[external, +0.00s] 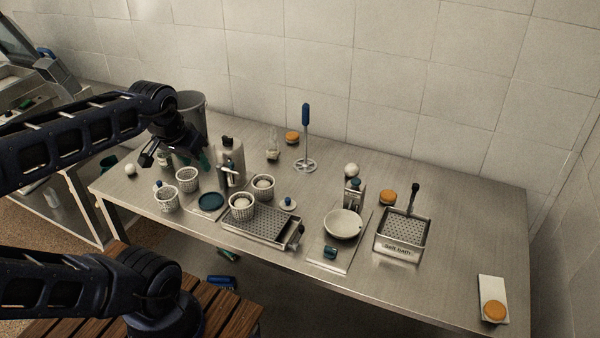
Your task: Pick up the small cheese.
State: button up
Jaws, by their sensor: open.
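Several round pieces could be the small cheese; I cannot tell which one it is. Orange rounds lie at the table's back (292,138), right of centre (388,197), and on a white board at the front right (494,311). White rounds sit in two perforated baskets, one on the metal tray (241,203) and one behind it (263,182). A white ball (130,169) lies at the left end. My gripper (172,158) is open above the left part of the table, near a grey bucket, apart from the rounds. What lies directly beneath it is partly hidden.
The grey bucket (191,104), a dispenser bottle (231,160) and two empty-looking baskets (187,180) (166,198) crowd the left side. An upright blue-handled tool (306,140) stands at the back. A salt bath tray (402,254) stands right of centre. The table's right part is mostly clear.

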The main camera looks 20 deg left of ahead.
jog(key=w+a+f+n+g, duration=0.25)
jog(key=w+a+n, duration=0.45)
jog(key=w+a, duration=1.4)
jog(key=n+h, duration=0.1)
jog(key=n, duration=0.5)
send_near(128, 166)
jog(key=x, duration=0.4)
jog(key=shift+w+a+f, duration=0.3)
jog(key=shift+a+f, duration=0.05)
jog(key=shift+a, duration=0.05)
jog(key=shift+d+x, duration=0.2)
jog(key=shift+x, duration=1.2)
jog(key=shift+d+x, duration=0.15)
jog(key=shift+x, duration=1.2)
jog(key=shift+s, duration=0.1)
jog(key=shift+c, duration=0.4)
